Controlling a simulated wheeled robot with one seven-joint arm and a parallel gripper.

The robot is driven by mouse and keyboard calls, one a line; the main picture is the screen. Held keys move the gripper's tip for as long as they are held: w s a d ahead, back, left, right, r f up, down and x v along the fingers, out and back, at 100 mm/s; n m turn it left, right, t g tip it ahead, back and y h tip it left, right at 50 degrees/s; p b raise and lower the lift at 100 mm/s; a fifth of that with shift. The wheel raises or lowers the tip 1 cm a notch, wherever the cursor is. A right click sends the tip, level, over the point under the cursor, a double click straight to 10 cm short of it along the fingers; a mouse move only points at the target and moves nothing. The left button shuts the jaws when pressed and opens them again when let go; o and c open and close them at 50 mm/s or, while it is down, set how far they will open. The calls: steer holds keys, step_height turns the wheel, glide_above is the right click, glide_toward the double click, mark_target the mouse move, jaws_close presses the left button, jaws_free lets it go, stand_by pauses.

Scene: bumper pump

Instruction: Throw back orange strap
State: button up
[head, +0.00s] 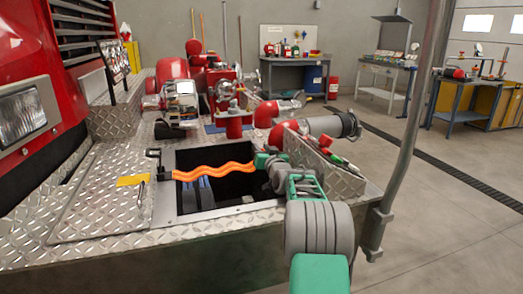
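The orange strap (213,172) is wavy and spans the dark rectangular opening (225,197) in the bumper deck. Its left end meets a small dark fitting (154,159) at the opening's left edge. Its right end reaches the green tip of my gripper (262,162), at the opening's right side. My grey and green arm comes in from the bottom right. The fingers are too small and partly hidden to tell whether they hold the strap.
A diamond-plate lid (98,203) with a yellow label lies left of the opening. Red pump fittings (232,122) and a grey nozzle (325,125) stand behind. A grey pole (410,130) rises at the right. Workbenches (290,75) are farther back, with clear floor between.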

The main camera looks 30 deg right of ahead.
jaws_close()
steer(key=shift+s+d, duration=0.15)
steer(key=shift+d, duration=0.05)
stand_by(1.0)
